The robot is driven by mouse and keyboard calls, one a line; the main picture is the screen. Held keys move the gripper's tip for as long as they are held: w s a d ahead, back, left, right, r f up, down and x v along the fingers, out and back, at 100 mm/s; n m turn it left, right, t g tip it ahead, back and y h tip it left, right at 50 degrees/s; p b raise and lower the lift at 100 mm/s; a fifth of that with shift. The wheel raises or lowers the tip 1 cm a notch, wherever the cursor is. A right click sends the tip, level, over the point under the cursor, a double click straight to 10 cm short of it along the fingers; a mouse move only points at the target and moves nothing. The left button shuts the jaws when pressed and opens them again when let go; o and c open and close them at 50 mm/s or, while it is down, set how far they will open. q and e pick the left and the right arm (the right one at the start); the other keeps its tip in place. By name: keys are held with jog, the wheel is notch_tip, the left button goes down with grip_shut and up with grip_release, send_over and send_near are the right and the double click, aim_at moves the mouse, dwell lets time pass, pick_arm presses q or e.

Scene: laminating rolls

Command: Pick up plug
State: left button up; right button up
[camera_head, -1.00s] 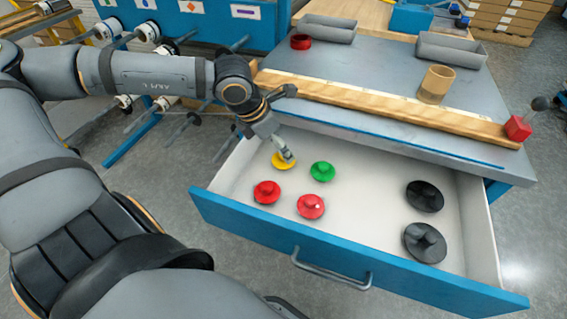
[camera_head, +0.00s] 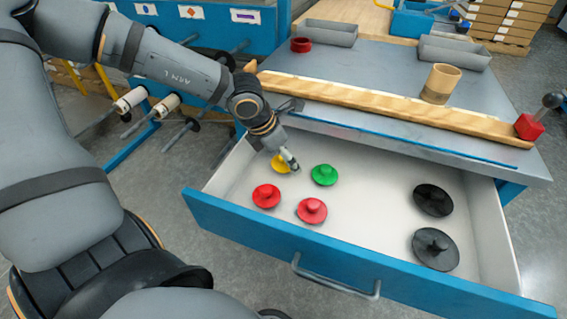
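An open drawer (camera_head: 375,220) with a white inside holds several round plugs. A yellow plug (camera_head: 279,163) lies at the back left, partly hidden by my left gripper. A green plug (camera_head: 324,175) is to its right. Two red plugs, one at the left (camera_head: 266,196) and one nearer the middle (camera_head: 311,211), lie in front. Two larger black plugs, a back one (camera_head: 433,199) and a front one (camera_head: 435,249), lie at the right. My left gripper (camera_head: 291,163) points down at the yellow plug's right side; its finger gap is too small to judge. My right gripper is not in view.
The grey table (camera_head: 390,85) above the drawer carries a long wooden bar (camera_head: 370,104), a cardboard tube (camera_head: 440,84), two grey trays and a red ring (camera_head: 301,45). A red block with a knob (camera_head: 530,126) sits at the right corner. The drawer's middle is clear.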

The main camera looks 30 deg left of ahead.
pick_arm(q)
jog(key=c, duration=1)
